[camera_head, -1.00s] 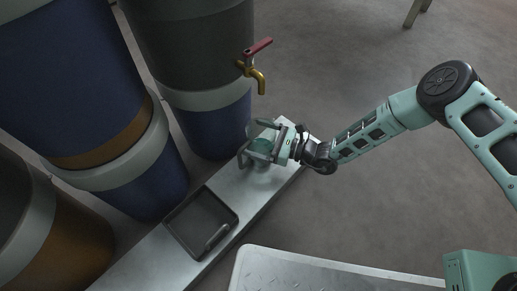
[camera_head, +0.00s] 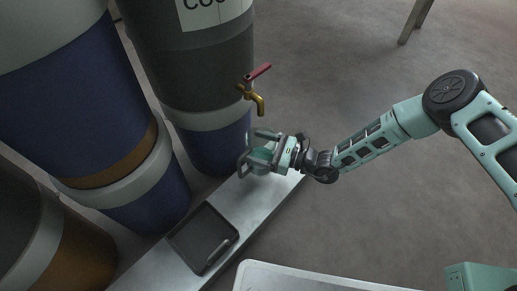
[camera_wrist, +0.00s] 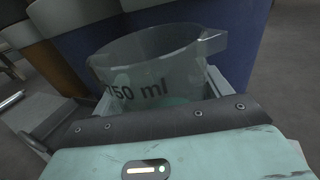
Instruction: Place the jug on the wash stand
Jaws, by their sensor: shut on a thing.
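The jug (camera_head: 262,157) is a clear, greenish cup between the fingers of my gripper (camera_head: 261,151). In the wrist view the jug (camera_wrist: 155,75) looks upright, with "750 ml" printed on its wall and its spout or handle at the upper right. My gripper is shut on it, with a finger on either side. The jug is over the far end of a long pale metal bench (camera_head: 245,205), which may be the wash stand; I cannot tell whether it touches it. The jug's base is hidden.
A brass tap (camera_head: 255,98) with a red lever sticks out from a dark barrel (camera_head: 205,65), above and close to my gripper. A dark shallow tray (camera_head: 203,238) with a handle-like bar lies on the bench. Large barrels (camera_head: 85,95) line the left. Open floor lies right.

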